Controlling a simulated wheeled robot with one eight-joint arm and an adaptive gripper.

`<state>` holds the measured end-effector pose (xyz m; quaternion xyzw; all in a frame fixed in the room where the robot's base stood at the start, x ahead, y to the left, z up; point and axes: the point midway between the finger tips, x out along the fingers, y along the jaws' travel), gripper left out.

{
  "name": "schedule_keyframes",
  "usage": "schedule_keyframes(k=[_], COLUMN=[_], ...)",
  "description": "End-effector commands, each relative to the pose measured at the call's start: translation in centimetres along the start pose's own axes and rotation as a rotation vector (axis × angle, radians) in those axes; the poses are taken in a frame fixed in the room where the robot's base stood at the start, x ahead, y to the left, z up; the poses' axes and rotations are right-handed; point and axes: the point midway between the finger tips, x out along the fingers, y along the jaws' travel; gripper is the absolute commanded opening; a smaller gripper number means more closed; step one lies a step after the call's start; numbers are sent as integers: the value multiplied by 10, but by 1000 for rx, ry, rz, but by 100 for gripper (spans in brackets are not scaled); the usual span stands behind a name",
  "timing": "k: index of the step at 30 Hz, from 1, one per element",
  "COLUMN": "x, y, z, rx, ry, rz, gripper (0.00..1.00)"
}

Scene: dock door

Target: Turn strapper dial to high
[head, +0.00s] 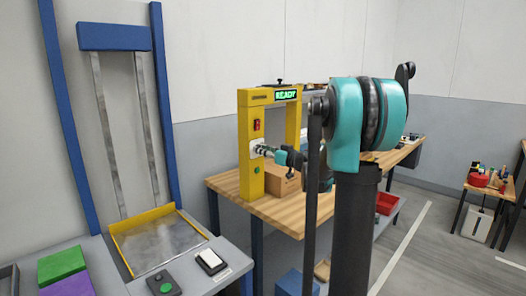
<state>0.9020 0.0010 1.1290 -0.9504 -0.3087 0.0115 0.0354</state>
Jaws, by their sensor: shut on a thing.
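The strapper (246,182) is a yellow arch on a wooden bench, with a lit green READY display at its top right. Its dial sits on a pale plate (253,149) midway up the left post, between a red switch (257,125) and a green button (257,170). My gripper (262,150) reaches in from the right and is shut on the dial. The fingers cover most of the knob, so its pointer and setting cannot be read.
A cardboard box (283,182) stands on the wooden bench (232,188) under the arch, close below my gripper. At left are a blue-framed lift with a yellow-edged tray (115,250) and a grey counter. A red bin (386,203) is below the bench; open floor lies right.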

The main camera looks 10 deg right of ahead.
Motion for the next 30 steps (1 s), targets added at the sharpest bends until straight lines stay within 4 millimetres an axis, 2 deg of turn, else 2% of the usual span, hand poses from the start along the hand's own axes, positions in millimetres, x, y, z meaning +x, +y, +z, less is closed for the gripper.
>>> schedule_keyframes(k=[8, 30], x=[0, 0], y=[1, 3], z=[0, 2], rx=[205, 907], ry=[0, 0], rz=[0, 1], gripper=[2, 2])
